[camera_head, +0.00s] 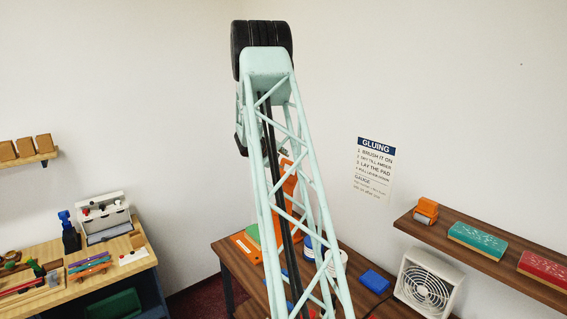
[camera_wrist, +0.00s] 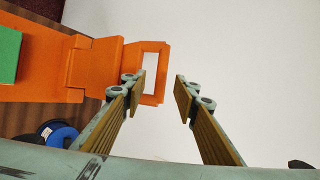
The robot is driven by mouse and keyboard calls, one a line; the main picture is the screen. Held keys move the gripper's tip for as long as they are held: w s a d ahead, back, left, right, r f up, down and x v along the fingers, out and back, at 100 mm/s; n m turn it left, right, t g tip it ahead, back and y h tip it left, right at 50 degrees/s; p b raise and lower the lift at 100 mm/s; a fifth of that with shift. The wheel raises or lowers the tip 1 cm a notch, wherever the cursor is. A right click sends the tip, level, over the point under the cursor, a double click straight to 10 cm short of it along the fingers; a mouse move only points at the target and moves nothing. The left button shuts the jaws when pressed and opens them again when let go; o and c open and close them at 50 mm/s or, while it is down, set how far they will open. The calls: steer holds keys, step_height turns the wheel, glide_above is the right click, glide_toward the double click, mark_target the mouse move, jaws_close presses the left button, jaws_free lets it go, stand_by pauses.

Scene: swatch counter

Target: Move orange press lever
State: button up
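The orange press (camera_wrist: 40,50) fills the left of the wrist view, with a green pad (camera_wrist: 8,55) at its left edge. Its orange lever (camera_wrist: 108,68) ends in a rectangular open loop handle. In the head view the lever (camera_head: 288,180) stands up partly hidden behind my arm, and the press base (camera_head: 243,246) lies on the brown table. My gripper (camera_wrist: 160,92) is open and empty. Its left finger overlaps the loop handle in the wrist view; I cannot tell whether they touch. The gripper itself is hidden in the head view.
The brown table (camera_head: 226,262) also bears a blue block (camera_head: 374,281) and a white-and-blue container (camera_head: 336,262), partly behind my arm. A white fan (camera_head: 428,283) stands at right under a shelf (camera_head: 480,262). A wooden bench (camera_head: 62,255) with tools is at left.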

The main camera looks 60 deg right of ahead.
steer(key=shift+a+r, duration=0.35)
steer(key=shift+a, duration=0.2)
stand_by(0.5)
steer(key=s+a+r+m+y+b, duration=0.15)
steer(key=a+r+m+b, duration=0.35)
steer(key=a, duration=0.9)
steer(key=s+a+r+m+y+b, duration=0.1)
steer(key=s+a+r+m, duration=0.15)
steer(key=a+m, duration=0.75)
steer(key=s+a+r+m+y+b, duration=0.1)
steer(key=a+r+m+b, duration=0.3)
steer(key=a, duration=1.4)
steer(key=s+a+f+m+t+y+b, duration=0.1)
steer(key=s+a+f+m+y+b, duration=0.1)
steer(key=s+a, duration=0.8)
steer(key=s+a+f+m+t+y+b, duration=0.1)
steer(key=s+a+f+m+y+b, duration=0.2)
steer(key=a, duration=1.8)
steer(key=s+a+f+m+t+y+b, duration=0.1)
steer(key=s+a+f+m+y+b, duration=0.2)
steer(key=s+a+f+m, duration=0.4)
steer(key=s+a+m+b, duration=0.1)
steer(key=s+a+m, duration=0.2)
steer(key=s+a, duration=0.5)
steer(key=shift+s+a+f, duration=0.2)
steer(key=shift+s+a, duration=0.05)
steer(key=shift+s, duration=0.85)
